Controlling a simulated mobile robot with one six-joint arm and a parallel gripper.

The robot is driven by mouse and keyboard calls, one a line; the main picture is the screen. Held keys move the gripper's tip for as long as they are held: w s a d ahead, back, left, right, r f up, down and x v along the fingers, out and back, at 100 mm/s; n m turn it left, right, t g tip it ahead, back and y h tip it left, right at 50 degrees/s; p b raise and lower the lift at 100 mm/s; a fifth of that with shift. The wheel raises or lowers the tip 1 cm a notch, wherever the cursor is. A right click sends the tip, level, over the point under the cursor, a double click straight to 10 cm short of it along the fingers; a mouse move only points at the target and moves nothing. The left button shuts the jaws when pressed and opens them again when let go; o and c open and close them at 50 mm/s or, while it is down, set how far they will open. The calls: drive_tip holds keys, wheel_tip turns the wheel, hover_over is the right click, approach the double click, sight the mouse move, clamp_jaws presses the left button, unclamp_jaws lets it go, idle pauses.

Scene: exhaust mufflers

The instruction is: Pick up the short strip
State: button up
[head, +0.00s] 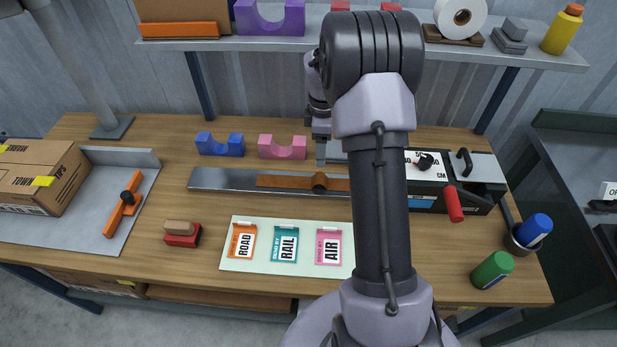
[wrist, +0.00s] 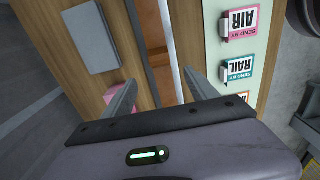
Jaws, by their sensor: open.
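A flat brown strip (head: 285,181), which looks like the short strip, lies along a long grey metal rail (head: 220,180) on the workbench. A darker brown raised piece (head: 320,181) sits on it; I cannot tell whether this is a separate part. The strip's right end is hidden behind my arm. My gripper (head: 320,158) is above the bench, just behind the rail. In the wrist view my gripper (wrist: 160,92) has its two fingers apart and nothing between them. The brown strip (wrist: 155,45) and the pale rail edge (wrist: 175,50) show beyond the fingers, not touching them.
A pink cradle (head: 282,147) and a blue cradle (head: 220,144) stand behind the rail. A card with ROAD, RAIL and AIR labels (head: 285,262) lies in front. A black device with a red handle (head: 453,204) is at right. A shelf (head: 300,43) hangs above the back.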

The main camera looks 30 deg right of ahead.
sight(320, 183)
wheel_tip(320, 183, down, 13)
drive_tip(key=b, duration=0.5)
drive_tip(key=shift+d+r, duration=0.1)
drive_tip(key=shift+r, duration=0.15)
drive_tip(key=c, duration=1.4)
